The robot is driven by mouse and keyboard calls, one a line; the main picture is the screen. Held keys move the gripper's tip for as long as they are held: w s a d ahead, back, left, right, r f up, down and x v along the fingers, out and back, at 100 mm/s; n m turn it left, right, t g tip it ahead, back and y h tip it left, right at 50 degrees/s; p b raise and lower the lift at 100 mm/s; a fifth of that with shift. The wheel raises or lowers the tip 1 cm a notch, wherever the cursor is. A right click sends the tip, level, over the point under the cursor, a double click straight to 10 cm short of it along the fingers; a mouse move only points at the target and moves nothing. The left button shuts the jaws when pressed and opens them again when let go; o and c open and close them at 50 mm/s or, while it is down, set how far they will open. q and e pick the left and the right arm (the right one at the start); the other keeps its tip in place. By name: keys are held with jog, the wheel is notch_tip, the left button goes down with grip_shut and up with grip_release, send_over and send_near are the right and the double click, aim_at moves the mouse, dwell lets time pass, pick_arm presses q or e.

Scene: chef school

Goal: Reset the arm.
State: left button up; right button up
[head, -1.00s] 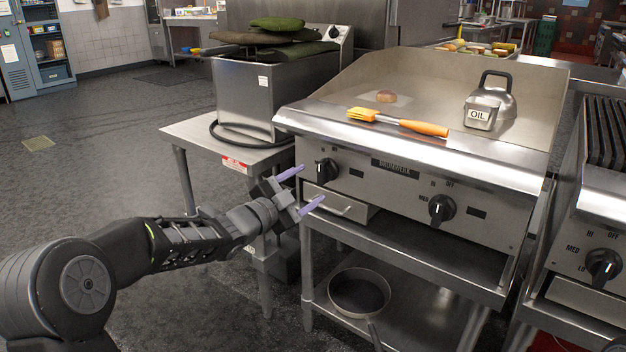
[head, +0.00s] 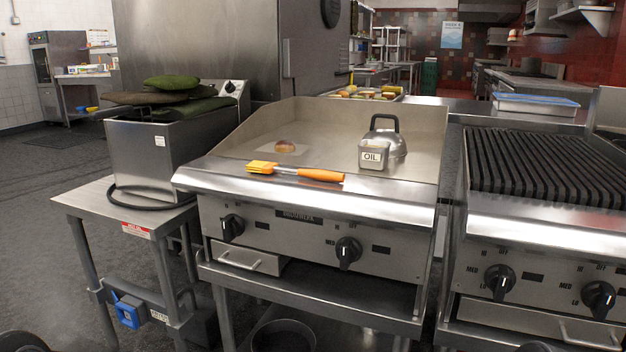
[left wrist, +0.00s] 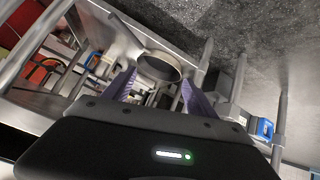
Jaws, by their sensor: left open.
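My left gripper (left wrist: 157,88) shows in the left wrist view with its two purple fingers apart and nothing between them. Beyond the fingers in that view is a round pan (left wrist: 160,66) on the lower shelf. In the head view the left gripper is out of the picture; only a dark piece of my arm shows at the bottom left corner. My right gripper is not in either view.
The steel griddle (head: 315,232) carries an orange brush (head: 298,172), an oil container (head: 374,157) and a small round food item (head: 286,146). A fryer (head: 150,152) stands on the side table (head: 85,197) at left. A ribbed grill (head: 545,165) is at right. Floor at far left is clear.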

pick_arm(q)
jog(key=s+d+f+n+g+p, duration=0.1)
jog(key=s+d+f+g, duration=0.3)
jog(key=s, duration=0.5)
jog(key=s+d+f+n+g, duration=0.1)
jog(key=s+d+f, duration=0.1)
jog(key=s+f, duration=0.6)
jog(key=s+d+f+n+g+p, duration=0.1)
jog(key=s+d+f+g, duration=0.2)
jog(key=s, duration=0.8)
notch_tip(320, 180, up, 33)
jog(key=s+d+h+p, duration=0.1)
jog(key=s+p, duration=0.1)
jog(key=p, duration=3)
jog(key=shift+m, duration=0.3)
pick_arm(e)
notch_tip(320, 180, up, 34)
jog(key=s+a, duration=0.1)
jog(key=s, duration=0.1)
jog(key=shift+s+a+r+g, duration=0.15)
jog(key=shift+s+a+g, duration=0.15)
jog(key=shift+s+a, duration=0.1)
pick_arm(q)
jog(key=shift+f, duration=0.1)
